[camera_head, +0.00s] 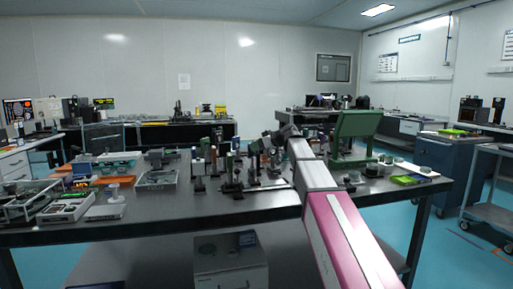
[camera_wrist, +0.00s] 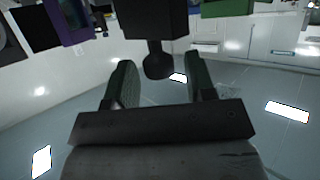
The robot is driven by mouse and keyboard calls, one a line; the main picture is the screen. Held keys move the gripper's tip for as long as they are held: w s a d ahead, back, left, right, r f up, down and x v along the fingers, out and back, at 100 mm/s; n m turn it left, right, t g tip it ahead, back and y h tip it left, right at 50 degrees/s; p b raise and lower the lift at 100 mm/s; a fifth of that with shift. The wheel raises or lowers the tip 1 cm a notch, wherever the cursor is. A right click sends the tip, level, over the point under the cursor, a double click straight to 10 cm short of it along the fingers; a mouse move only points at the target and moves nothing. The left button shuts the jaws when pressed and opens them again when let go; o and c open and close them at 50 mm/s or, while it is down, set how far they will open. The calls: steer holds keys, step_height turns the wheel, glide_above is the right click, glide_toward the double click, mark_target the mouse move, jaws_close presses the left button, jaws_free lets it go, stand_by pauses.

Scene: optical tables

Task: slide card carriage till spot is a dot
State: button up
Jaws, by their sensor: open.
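My gripper (camera_wrist: 160,66) is open in the wrist view, with one finger on each side of a dark round-ended knob (camera_wrist: 158,64). The knob joins a dark block (camera_wrist: 152,18) by a short stem. I see gaps between the knob and both fingers. In the head view my gripper (camera_head: 264,147) is among small dark optical mounts (camera_head: 232,164) at the middle of the table (camera_head: 160,220). I cannot tell which mount is the card carriage, and I cannot make out a card or a light spot.
A green stand (camera_head: 356,130) rises right of my arm. A yellow-green tray (camera_head: 410,179) lies at the table's right end. Instruments, including a pale scale (camera_head: 106,211), crowd the left end. The table's front strip is bare. The wrist view is upside down.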

steer(key=shift+w+a+f, duration=0.2)
steer(key=shift+a, duration=0.1)
jaws_close()
steer(key=shift+w+d, duration=0.25)
steer(key=shift+d, duration=0.7)
steer(key=shift+w+d, duration=0.25)
steer(key=shift+d, duration=0.65)
jaws_free()
steer(key=v, duration=1)
steer(key=shift+s+d+r, duration=0.2)
steer(key=shift+d, duration=0.1)
